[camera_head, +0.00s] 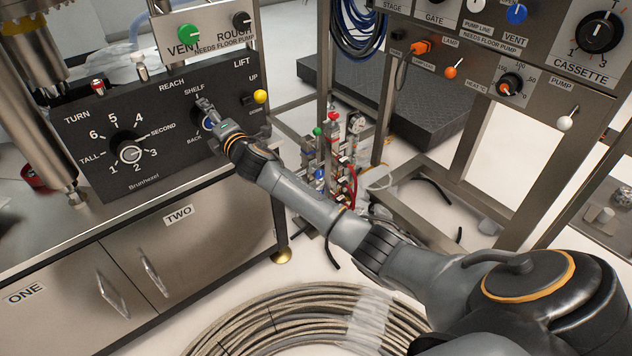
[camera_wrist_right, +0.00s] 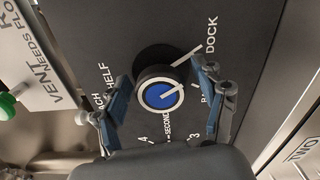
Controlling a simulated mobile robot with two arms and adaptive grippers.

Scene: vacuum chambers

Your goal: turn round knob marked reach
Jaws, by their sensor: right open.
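The round knob marked reach (camera_head: 207,124) is on the dark control panel (camera_head: 100,175), under the REACH lettering, mostly hidden by my right gripper (camera_head: 205,108) in the head view. In the right wrist view the knob (camera_wrist_right: 160,96) shows a blue centre, a pale ring and a white pointer mark. A white line on the panel runs from beside it toward DOCK. My right gripper (camera_wrist_right: 161,76) is open, one finger on each side of the knob. I cannot tell whether the fingers touch it. My left gripper is not in view.
A numbered TURN dial (camera_head: 130,152) is left of the reach knob, and a yellow-tipped LIFT lever (camera_head: 260,97) is to its right. A green VENT knob (camera_head: 189,34) sits above. Coiled hose (camera_head: 250,325) lies on the floor.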

